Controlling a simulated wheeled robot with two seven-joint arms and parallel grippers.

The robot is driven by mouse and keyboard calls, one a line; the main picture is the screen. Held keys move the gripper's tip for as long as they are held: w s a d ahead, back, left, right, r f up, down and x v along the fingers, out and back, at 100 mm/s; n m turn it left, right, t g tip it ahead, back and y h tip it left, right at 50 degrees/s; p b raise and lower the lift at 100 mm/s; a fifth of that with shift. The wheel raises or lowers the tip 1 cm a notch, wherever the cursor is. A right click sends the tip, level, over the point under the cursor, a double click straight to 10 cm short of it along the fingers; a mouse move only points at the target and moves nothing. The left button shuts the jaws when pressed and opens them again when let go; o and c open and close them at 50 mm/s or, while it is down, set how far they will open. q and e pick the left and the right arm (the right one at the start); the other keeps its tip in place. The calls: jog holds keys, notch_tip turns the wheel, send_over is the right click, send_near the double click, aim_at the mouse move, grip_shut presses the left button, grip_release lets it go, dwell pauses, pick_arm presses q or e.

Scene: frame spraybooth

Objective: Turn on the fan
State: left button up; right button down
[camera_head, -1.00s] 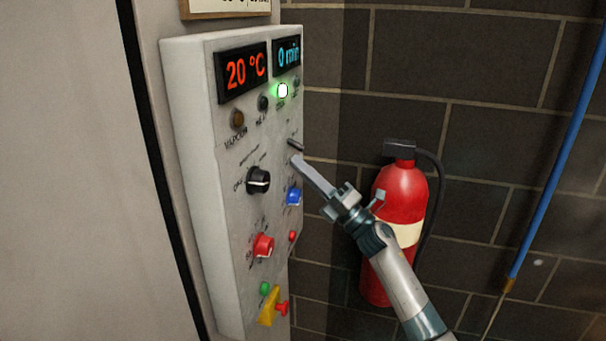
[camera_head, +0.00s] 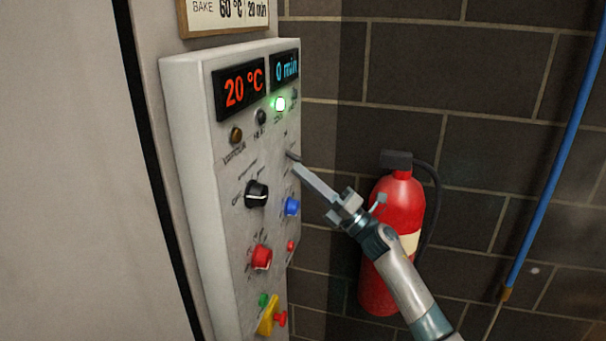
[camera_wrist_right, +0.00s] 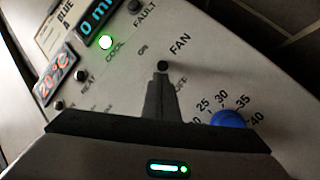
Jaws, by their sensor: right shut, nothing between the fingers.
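The fan switch, a small dark toggle lever (camera_head: 292,155), sticks out of the right part of the control panel (camera_head: 190,150). In the right wrist view its dark round end (camera_wrist_right: 162,66) shows beside the word FAN, between the ON and OFF marks. Which way it leans is hard to tell. My right gripper (camera_head: 297,169) is shut and empty, its fingertips just below the lever in the head view. In the wrist view the closed fingers (camera_wrist_right: 158,78) are right by the lever's end; contact cannot be told. My left gripper is not in view.
A black knob (camera_head: 257,194), a blue knob (camera_head: 291,206), a red knob (camera_head: 261,257) and a yellow handle (camera_head: 267,315) are on the panel. The green COOL lamp (camera_head: 280,104) is lit. A fire extinguisher (camera_head: 399,205) hangs on the brick wall behind my right arm.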

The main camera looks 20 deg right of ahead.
jog(key=shift+s+d+r+g+p, duration=0.1)
jog(key=shift+r+g+p, duration=0.2)
jog(key=shift+g+p, duration=0.3)
jog(key=shift+d+r+p, duration=0.15)
jog(key=shift+r+p, duration=0.1)
jog(key=shift+p, duration=0.2)
jog(key=shift+s+d+r, duration=0.15)
jog(key=shift+d+r, duration=0.05)
jog(key=shift+r, duration=0.3)
jog(key=shift+s+d+r, duration=0.1)
jog(key=shift+d+r, duration=0.05)
jog(key=shift+r, duration=0.3)
jog(key=shift+f+b, duration=0.15)
jog(key=shift+b, duration=0.15)
